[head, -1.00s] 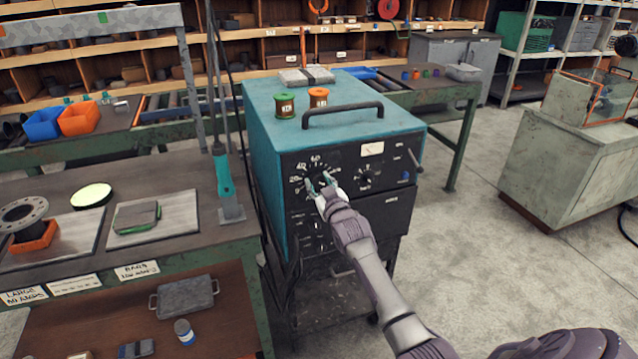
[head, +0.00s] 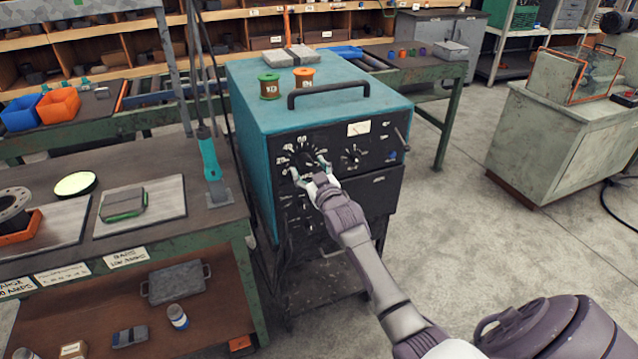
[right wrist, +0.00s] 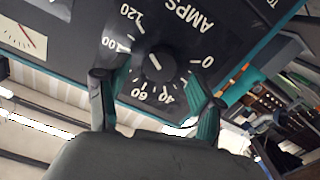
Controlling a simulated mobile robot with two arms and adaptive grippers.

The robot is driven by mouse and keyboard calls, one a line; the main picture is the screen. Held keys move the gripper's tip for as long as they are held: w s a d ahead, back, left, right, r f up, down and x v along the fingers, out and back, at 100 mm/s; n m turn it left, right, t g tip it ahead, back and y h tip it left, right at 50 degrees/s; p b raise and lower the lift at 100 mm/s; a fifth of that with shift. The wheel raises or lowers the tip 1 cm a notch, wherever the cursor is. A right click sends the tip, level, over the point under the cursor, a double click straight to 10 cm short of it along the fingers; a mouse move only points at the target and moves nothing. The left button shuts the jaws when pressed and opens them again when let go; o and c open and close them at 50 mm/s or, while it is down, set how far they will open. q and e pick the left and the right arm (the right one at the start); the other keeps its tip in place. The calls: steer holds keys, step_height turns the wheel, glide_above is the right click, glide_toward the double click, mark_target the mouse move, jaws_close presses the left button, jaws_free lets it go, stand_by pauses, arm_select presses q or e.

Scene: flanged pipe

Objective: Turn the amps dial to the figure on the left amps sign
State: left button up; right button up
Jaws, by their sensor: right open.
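The amps dial (head: 303,162) is a black knob on the front panel of the teal welding machine (head: 262,120). In the right wrist view the knob (right wrist: 158,67) sits inside a white scale of figures marked AMPS. A short white mark on it slants up-left, roughly toward the side of 100 and 120; its exact reading is unclear. My right gripper (head: 312,172) is open at the dial. In the wrist view its two teal-padded fingers (right wrist: 156,82) stand on either side of the knob, with gaps visible. My left gripper is not in view.
A second, smaller dial (head: 352,157) is right of the amps dial. A handle (head: 330,90), a green spool (head: 269,87) and an orange spool (head: 304,80) are on the machine's top. A workbench (head: 150,243) stands close on the left.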

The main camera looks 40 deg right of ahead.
steer(key=v, duration=0.9)
steer(key=shift+s, duration=0.4)
steer(key=s+a+f+g+y, duration=0.1)
steer(key=s+a+f+g, duration=0.25)
steer(key=f, duration=0.95)
steer(key=s+a+f+g+y, duration=0.1)
steer(key=s+a+f+g, duration=0.3)
steer(key=f, duration=0.8)
steer(key=s+a+f+g+y, duration=0.15)
steer(key=s+f, duration=0.45)
steer(key=f, duration=0.7)
steer(key=s+a+f+g, duration=0.2)
steer(key=s+f, duration=0.4)
steer(key=s, duration=0.6)
steer(key=s+a+f+n+g, duration=0.1)
steer(key=s+a+f+g, duration=0.2)
steer(key=s, duration=0.9)
steer(key=s+a+f+n+g, duration=0.1)
steer(key=s+a+f+g, duration=0.1)
steer(key=s+f, duration=0.8)
steer(key=shift+s+a+y, duration=0.3)
steer(key=shift+s+y, duration=0.15)
steer(key=shift+s, duration=0.65)
